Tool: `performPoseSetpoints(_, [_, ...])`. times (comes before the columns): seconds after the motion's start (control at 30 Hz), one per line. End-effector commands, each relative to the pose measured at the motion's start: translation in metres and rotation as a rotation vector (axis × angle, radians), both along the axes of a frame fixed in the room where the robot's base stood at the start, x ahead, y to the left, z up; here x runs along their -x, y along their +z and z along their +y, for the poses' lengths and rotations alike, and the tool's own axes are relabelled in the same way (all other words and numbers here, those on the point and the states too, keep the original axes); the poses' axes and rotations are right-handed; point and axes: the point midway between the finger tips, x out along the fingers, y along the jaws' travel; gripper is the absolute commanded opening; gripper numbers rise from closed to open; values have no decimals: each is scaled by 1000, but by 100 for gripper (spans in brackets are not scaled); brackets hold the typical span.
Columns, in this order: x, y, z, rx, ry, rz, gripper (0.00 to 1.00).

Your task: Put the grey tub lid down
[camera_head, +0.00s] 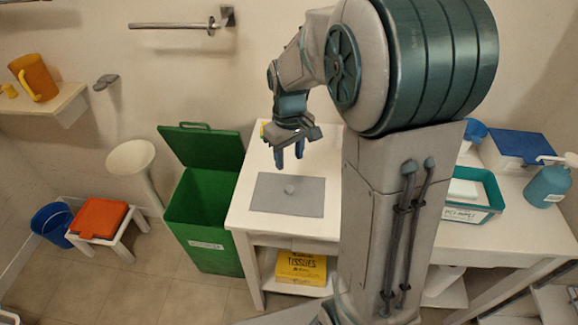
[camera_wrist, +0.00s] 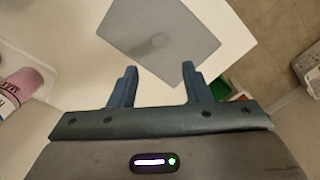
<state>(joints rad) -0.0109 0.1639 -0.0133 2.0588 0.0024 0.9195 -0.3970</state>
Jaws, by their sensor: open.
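The grey tub lid (camera_head: 270,200) lies flat on the white table, with a small round knob at its middle. It also shows in the wrist view (camera_wrist: 185,50), beyond my fingertips. My gripper (camera_head: 289,158) is open and empty above the table, just behind the lid in the head view. In the wrist view its two blue fingers (camera_wrist: 157,76) stand apart with nothing between them. The gripper does not touch the lid.
The white table (camera_head: 250,220) holds the lid. A green bin (camera_head: 205,215) with its lid raised stands left of it. A yellow tissues box (camera_head: 301,268) sits on the lower shelf. At right are a teal tub (camera_head: 478,212), a blue-lidded box (camera_head: 520,148) and a pump bottle (camera_head: 547,187).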

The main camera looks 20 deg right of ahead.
Motion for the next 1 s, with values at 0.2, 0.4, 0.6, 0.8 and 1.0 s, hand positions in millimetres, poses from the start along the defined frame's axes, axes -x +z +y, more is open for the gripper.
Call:
performPoseSetpoints(0.2, [13,19,0,-1,-31,-22,44])
performPoseSetpoints(0.4, [63,46,0,-7,-151,-98,44])
performPoseSetpoints(0.6, [119,59,0,-24,-289,-179,44])
performPoseSetpoints(0.8, [155,60,0,-42,-382,-230,44])
performPoseSetpoints(1.0, [165,58,1,-48,-413,-245,44])
